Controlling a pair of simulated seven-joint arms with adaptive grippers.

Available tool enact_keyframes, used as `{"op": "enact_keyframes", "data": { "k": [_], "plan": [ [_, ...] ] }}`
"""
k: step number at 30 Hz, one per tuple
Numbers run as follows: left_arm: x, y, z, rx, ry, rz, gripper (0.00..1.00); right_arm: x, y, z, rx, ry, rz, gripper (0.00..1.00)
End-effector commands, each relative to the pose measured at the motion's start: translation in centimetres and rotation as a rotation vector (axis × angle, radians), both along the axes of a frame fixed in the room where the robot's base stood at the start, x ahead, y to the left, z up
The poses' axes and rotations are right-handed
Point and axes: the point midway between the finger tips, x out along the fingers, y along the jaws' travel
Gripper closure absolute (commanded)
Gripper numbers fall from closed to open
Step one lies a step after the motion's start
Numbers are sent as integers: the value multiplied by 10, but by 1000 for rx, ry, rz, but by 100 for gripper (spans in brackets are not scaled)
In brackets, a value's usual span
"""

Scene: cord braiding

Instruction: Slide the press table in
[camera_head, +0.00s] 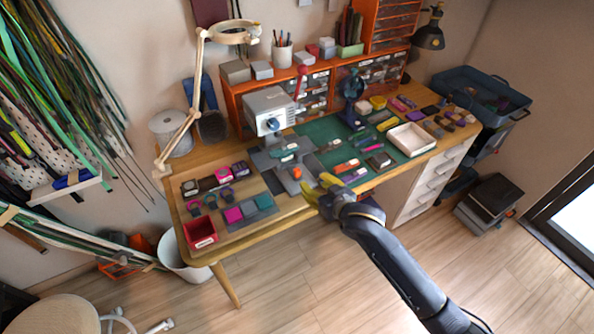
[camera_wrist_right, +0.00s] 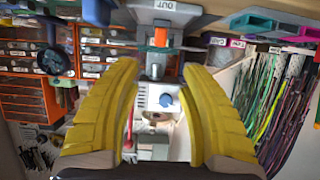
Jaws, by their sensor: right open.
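The press (camera_head: 270,108) is a pale grey box with a blue knob and a red lever, standing at the back of the wooden desk. Its grey press table (camera_head: 270,160) extends toward the front edge, with an orange knob (camera_head: 296,173) near the front end. My right gripper (camera_head: 319,184) has yellow fingers spread open, just in front and to the right of the orange knob. In the right wrist view, the open fingers (camera_wrist_right: 161,75) frame the press, and the orange knob (camera_wrist_right: 160,37) stands ahead between them, apparently untouched. An "OUT" label (camera_wrist_right: 168,6) shows beside it. My left gripper is not in view.
A green mat (camera_head: 330,133) with small tools and a white tray (camera_head: 411,139) lie right of the press. Coloured blocks and a red bin (camera_head: 200,232) are on the left. A magnifier lamp (camera_head: 235,32) arches over the back left.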

Motion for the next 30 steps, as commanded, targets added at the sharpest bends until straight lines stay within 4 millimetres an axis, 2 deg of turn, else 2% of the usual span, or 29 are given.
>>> {"op": "enact_keyframes", "data": {
  "k": [18, 30],
  "plan": [
    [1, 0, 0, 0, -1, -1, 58, 67, 36, -32, 0, 1, 0, 58],
    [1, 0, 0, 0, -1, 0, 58, 95, 52, -45, 1, 2, 1, 58]
  ]
}}
